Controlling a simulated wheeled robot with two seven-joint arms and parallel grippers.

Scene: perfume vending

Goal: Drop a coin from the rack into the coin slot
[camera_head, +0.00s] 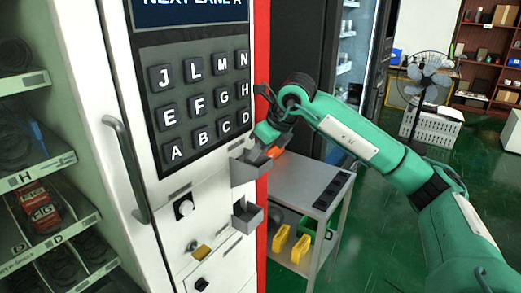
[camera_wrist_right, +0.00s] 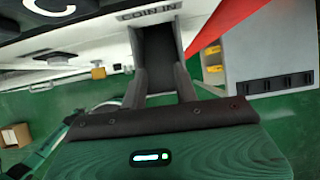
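The vending machine's coin inlet is a grey tray (camera_head: 245,172) below the keypad; its "COIN IN" label (camera_wrist_right: 150,12) shows in the right wrist view. My right gripper (camera_wrist_right: 160,60) is at this inlet, with its dark fingers apart on either side of a grey channel. No coin is visible between them. In the head view the right gripper (camera_head: 262,142) is just above the tray, and its fingertips are hard to make out. A black slotted strip (camera_head: 331,191), seemingly the coin rack, lies on the grey side table (camera_head: 295,180). It also shows in the right wrist view (camera_wrist_right: 275,83). My left gripper is out of view.
A long door handle (camera_head: 127,170) is at left. Yellow items (camera_head: 281,241) stand on the table's lower shelf. A fan (camera_head: 428,75) stands behind my right arm.

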